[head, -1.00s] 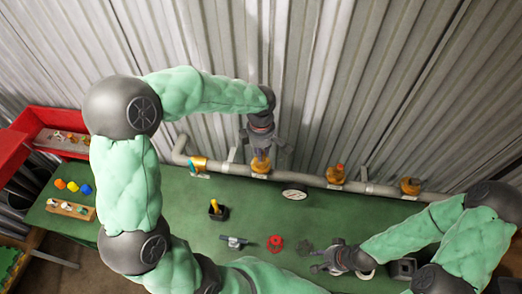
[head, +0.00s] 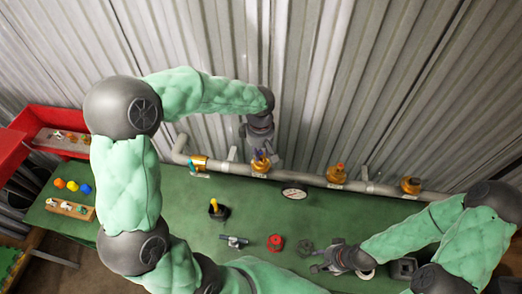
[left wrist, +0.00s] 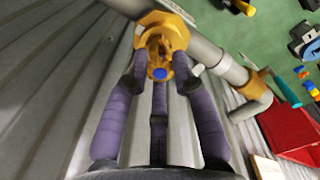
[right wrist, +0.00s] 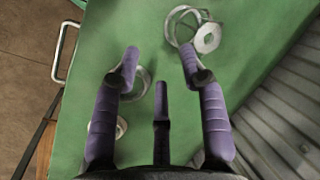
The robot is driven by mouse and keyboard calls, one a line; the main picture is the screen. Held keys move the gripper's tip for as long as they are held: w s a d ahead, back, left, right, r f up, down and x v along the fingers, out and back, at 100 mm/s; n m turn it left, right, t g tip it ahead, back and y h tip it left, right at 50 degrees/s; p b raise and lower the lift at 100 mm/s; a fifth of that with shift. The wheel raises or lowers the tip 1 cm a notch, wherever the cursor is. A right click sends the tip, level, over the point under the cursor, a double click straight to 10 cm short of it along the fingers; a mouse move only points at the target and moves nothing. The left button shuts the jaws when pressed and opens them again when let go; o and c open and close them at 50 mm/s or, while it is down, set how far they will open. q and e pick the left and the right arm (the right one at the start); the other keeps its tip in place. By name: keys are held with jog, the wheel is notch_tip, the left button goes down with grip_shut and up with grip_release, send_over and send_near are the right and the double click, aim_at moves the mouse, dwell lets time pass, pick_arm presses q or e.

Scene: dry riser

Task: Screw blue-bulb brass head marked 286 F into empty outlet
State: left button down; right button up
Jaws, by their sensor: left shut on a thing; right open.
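The brass head (left wrist: 158,55) with a blue bulb (left wrist: 159,74) stands at a brass outlet fitting (left wrist: 172,24) on the grey pipe. My left gripper (left wrist: 160,68) is shut on this head, with its purple fingers around it. In the head view, my left gripper (head: 262,155) is at the left of the pipe's upright brass fittings. The marking and the thread are not legible. I cannot tell how deep the head sits. My right gripper (right wrist: 158,60) is open and empty above the green table; it also shows in the head view (head: 318,262).
Two more brass fittings (head: 337,173) (head: 411,185) stand along the pipe (head: 310,180). A red bin (head: 62,125) stands left.

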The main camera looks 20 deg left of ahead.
dwell(0.3)
pick_arm(q)
jog(key=m+p, duration=0.1)
jog(key=m, duration=0.4)
jog(key=shift+w+m, duration=0.1)
jog(key=shift+m, duration=0.2)
jog(key=m, duration=0.2)
jog(key=shift+r+m+p, duration=0.1)
jog(key=shift+m+p, duration=0.2)
jog(key=m, duration=0.3)
jog(key=shift+p, duration=0.35)
jog(key=c, duration=1)
grip_release()
jog(key=shift+o, duration=0.2)
